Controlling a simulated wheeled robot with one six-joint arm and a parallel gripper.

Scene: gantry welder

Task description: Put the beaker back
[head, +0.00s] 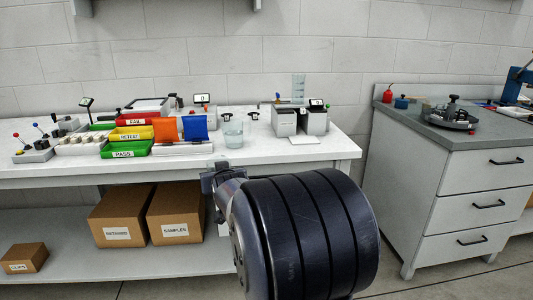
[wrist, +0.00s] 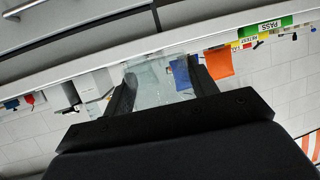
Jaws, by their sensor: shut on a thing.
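In the wrist view, which is turned nearly upside down, a clear glass beaker (wrist: 158,80) sits between the two black fingers of my gripper (wrist: 162,88). The gripper is shut on it. The beaker overlaps the bench's front edge in that view. In the head view my gripper (head: 214,176) is at the bench's front edge, a little below the top, and the arm hides much of what it holds. A clear glass vessel with pale liquid (head: 233,134) shows above the bench, up and right of the gripper. I cannot tell whether it is the held beaker.
The white bench (head: 270,154) carries green, yellow and red bins, orange (head: 166,130) and blue (head: 195,128) panels, and grey devices (head: 285,123) at right. A tall clear vessel (head: 298,86) stands behind them. Cardboard boxes (head: 175,213) sit below. A drawer cabinet (head: 460,190) stands right.

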